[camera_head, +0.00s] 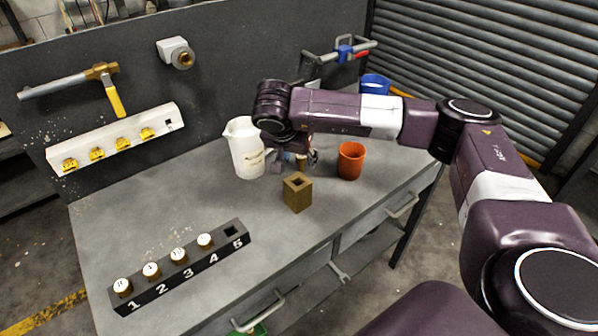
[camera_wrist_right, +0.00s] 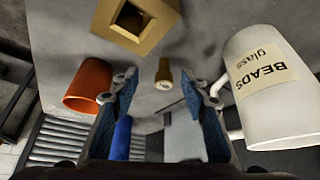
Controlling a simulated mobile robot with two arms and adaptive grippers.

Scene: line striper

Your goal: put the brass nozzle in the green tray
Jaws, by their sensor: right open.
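The brass nozzle (camera_wrist_right: 164,73) is a small tan-gold piece in the right wrist view, ahead of and between the fingertips of my right gripper (camera_wrist_right: 163,90). That gripper is open, with its blue-padded fingers apart and nothing held. In the head view my right gripper (camera_head: 302,158) is low over the bench, between the white jug and the orange cup, and the wrist mostly hides the nozzle. A small green piece (camera_head: 256,329) shows at the bottom edge of the head view; I cannot tell if it is the green tray. My left gripper is not in view.
A white jug (camera_head: 245,148) labelled "BEADS glass", an orange cup (camera_head: 350,162) and a square brass-coloured block with a hole (camera_head: 298,194) stand close around the gripper. A numbered black rack (camera_head: 180,276) holds capped vials. A blue cup (camera_head: 375,84) is behind.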

